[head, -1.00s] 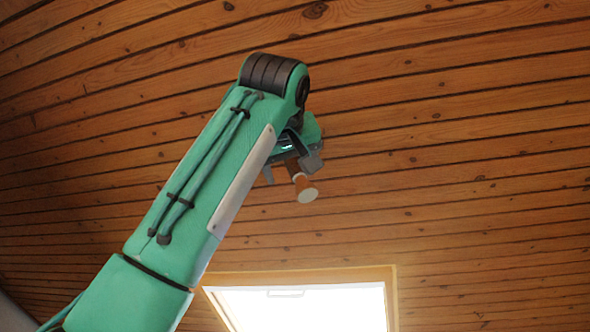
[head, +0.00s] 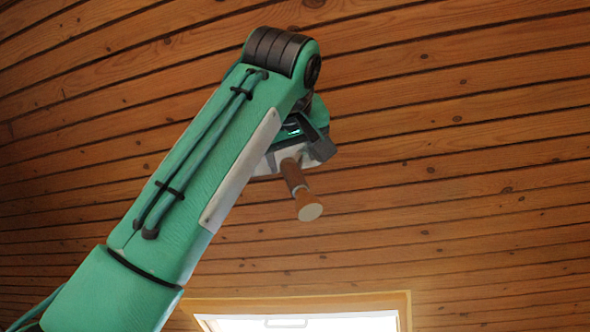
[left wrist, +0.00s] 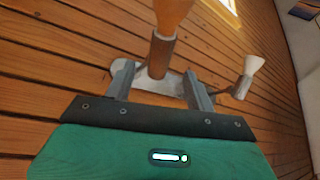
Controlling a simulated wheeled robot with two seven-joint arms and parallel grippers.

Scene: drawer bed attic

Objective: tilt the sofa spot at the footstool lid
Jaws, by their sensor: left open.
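A ceiling spot with a brown barrel and a pale round end (head: 303,190) sits below my left gripper (head: 296,148) in the head view, against the wooden slope. In the left wrist view a brown and orange spot (left wrist: 162,52) rises between the two grey fingers of my open left gripper (left wrist: 159,75), by a whitish mounting plate (left wrist: 150,84). I cannot tell whether the fingers touch it. A second spot with a white flared end (left wrist: 247,76) stands to the right. The footstool lid and my right gripper are not in view.
The wooden plank slope (head: 450,170) fills the background close behind the gripper. A bright skylight with a wooden frame (head: 405,305) lies at the bottom of the head view. A pale wall edge shows at the wrist view's right.

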